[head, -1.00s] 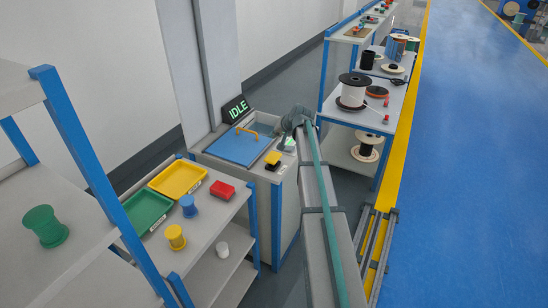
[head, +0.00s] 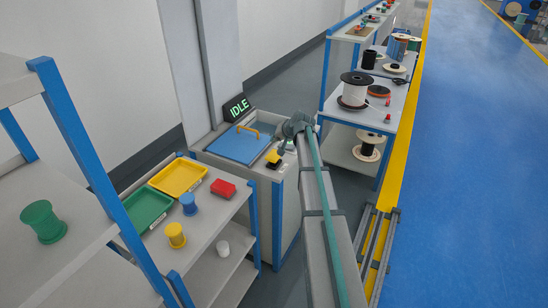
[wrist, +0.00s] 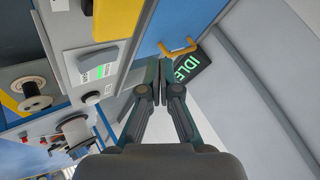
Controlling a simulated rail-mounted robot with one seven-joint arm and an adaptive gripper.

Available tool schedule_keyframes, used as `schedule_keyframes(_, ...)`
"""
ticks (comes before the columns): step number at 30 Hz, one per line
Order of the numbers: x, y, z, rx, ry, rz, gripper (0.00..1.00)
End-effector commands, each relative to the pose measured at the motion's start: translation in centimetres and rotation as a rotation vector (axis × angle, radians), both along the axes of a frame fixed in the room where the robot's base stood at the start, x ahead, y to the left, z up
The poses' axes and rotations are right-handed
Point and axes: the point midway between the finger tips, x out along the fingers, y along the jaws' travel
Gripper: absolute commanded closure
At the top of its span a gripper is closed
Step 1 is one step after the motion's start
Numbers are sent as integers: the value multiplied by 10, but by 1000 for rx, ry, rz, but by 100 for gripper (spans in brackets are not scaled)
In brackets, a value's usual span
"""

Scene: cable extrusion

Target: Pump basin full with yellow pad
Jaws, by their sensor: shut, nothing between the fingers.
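The yellow pad (head: 273,157) sits on a dark base at the front edge of the basin cabinet. It also shows large at the top of the wrist view (wrist: 115,18). The basin (head: 266,128) is mostly covered by a blue lid (head: 238,147) with an orange handle (head: 250,131). A display (head: 237,108) behind it reads IDLE in green. My gripper (wrist: 160,68) is shut and empty, its fingertips together. In the head view it is near the pad, just right of and above it; I cannot tell whether they touch.
A control panel (wrist: 97,72) with green-lit labels and dark knobs is beside the pad. A shelf to the left holds a yellow tray (head: 178,178), a green tray (head: 144,208), a red block (head: 223,188) and small spools. A rack with cable spools (head: 355,90) stands behind my arm.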

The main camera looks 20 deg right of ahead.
Motion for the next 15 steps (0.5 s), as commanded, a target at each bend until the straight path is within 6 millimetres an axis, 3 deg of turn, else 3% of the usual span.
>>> schedule_keyframes(7, 0, 0, -36, 0, 0, 0, 100)
schedule_keyframes(15, 0, 0, -51, 0, 0, 0, 100)
